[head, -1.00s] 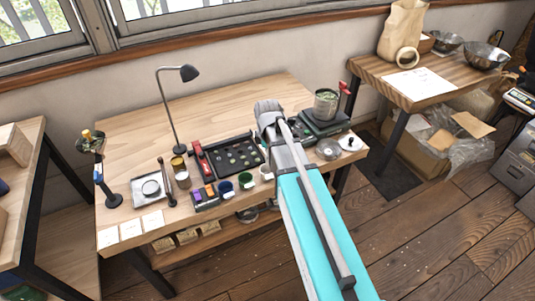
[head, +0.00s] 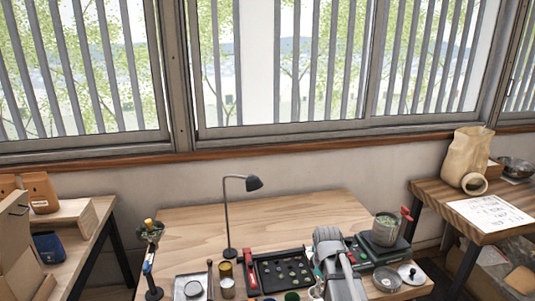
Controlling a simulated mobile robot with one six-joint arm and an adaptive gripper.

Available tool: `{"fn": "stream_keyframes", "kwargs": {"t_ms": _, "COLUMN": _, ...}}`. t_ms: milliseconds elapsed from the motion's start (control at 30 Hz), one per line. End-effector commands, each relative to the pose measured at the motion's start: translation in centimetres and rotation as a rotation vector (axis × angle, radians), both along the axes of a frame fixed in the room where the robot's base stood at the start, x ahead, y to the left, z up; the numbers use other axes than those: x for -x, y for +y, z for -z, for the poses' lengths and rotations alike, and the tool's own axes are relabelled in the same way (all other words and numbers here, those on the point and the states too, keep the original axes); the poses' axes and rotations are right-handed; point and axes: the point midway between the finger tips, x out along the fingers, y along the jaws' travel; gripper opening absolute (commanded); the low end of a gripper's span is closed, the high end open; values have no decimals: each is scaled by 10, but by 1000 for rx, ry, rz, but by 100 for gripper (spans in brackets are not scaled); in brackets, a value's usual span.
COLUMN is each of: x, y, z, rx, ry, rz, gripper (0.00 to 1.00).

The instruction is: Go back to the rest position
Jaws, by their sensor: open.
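My arm (head: 340,270) rises from the bottom edge of the head view, over the right half of the middle table (head: 290,210). Its grey end link stands between the black bean tray and the green-and-black device. My gripper's fingers do not show; they are hidden behind the arm or out of frame. I see nothing held.
The black bean tray (head: 254,266) lies left of my arm. A container of green beans (head: 385,229) stands on the device to the right. A desk lamp (head: 254,184) stands behind the tray. The table's back is clear. A paper bag (head: 466,155) stands on the right table.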

Motion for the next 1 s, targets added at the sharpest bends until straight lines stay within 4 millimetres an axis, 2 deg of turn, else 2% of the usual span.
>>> {"fn": "stream_keyframes", "kwargs": {"t_ms": 100, "x": 19, "y": 1, "z": -3, "rx": 0, "ry": 0, "rz": 158, "gripper": 64}}
{"fn": "stream_keyframes", "kwargs": {"t_ms": 600, "x": 79, "y": 4, "z": -11, "rx": 0, "ry": 0, "rz": 843, "gripper": 64}}
{"fn": "stream_keyframes", "kwargs": {"t_ms": 800, "x": 92, "y": 4, "z": -13, "rx": 1, "ry": 0, "rz": 1006, "gripper": 64}}
{"fn": "stream_keyframes", "kwargs": {"t_ms": 1000, "x": 94, "y": 4, "z": -13, "rx": 1, "ry": 0, "rz": 1050, "gripper": 64}}
